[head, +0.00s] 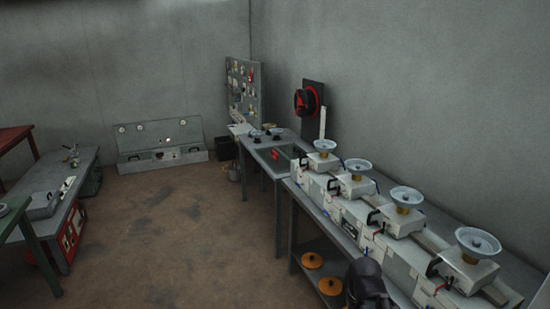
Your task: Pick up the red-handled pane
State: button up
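A small red handle (275,153) shows on a dark, flat pane (287,158) at the grey workbench along the right wall. The pane appears to lie flat in or on the bench top. It is small in the view, and its edges are hard to make out. A dark shape at the bottom edge, right of centre, seems to be part of my arm. It is well apart from the pane, on the near side. No fingertips can be made out, so I cannot tell whether my gripper is open or holds anything.
A nearer bench carries a row of white machines with round dishes (477,242). Orange discs (331,286) lie on its lower shelf. A tool board (243,88) and a black-and-red wheel device (308,101) stand behind. A grey bench (65,200) is at left. The brown floor (180,235) between is clear.

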aim_at(277, 162)
jog(key=u, duration=0.05)
jog(key=i, duration=0.9)
jog(key=u, duration=0.3)
